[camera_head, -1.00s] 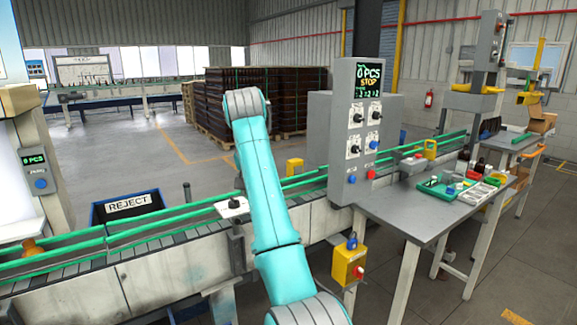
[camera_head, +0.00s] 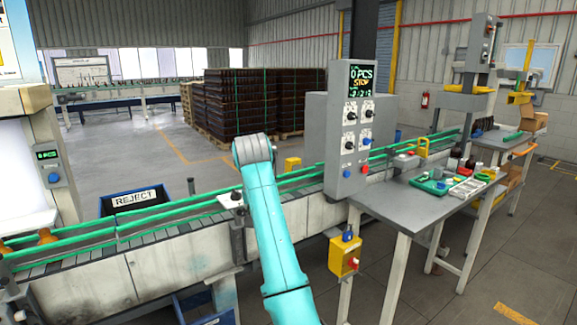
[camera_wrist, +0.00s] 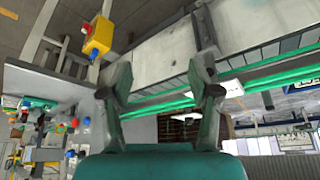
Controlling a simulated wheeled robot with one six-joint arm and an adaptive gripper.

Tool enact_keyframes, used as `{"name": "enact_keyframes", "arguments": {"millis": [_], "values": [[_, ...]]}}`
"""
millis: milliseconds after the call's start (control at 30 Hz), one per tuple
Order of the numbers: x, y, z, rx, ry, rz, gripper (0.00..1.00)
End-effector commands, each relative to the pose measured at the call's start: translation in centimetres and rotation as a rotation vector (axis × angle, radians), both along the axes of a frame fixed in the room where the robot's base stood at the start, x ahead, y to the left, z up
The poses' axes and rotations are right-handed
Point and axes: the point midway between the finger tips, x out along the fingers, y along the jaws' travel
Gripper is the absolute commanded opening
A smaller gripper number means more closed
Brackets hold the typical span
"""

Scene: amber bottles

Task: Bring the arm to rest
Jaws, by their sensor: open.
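My arm shows in the head view as a turquoise link rising from the bottom edge to a grey joint, in front of the conveyor (camera_head: 185,262). My gripper is out of sight in the head view. In the wrist view my gripper (camera_wrist: 160,84) shows its two dark fingers apart, with nothing between them. The wrist view is turned over, with the conveyor (camera_wrist: 155,55) and its green rails running past behind the fingers. I cannot tell how far the fingers are from the conveyor.
A grey control panel (camera_head: 353,135) stands right of my arm. A yellow switch box (camera_head: 344,257) hangs below it. A grey table (camera_head: 408,211) with small items is at right. A reject bin (camera_head: 110,206) stands behind the conveyor. Amber bottle tops (camera_head: 46,236) show at far left.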

Motion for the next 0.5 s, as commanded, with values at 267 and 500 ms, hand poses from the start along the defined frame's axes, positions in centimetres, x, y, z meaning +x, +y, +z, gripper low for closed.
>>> {"name": "enact_keyframes", "arguments": {"millis": [267, 500], "values": [[0.0, -2.3, -10.3, 0.001, -0.051, 0.021, 0.62], [-2.0, -5.2, -20.7, 0.007, -0.124, 0.046, 0.62]]}}
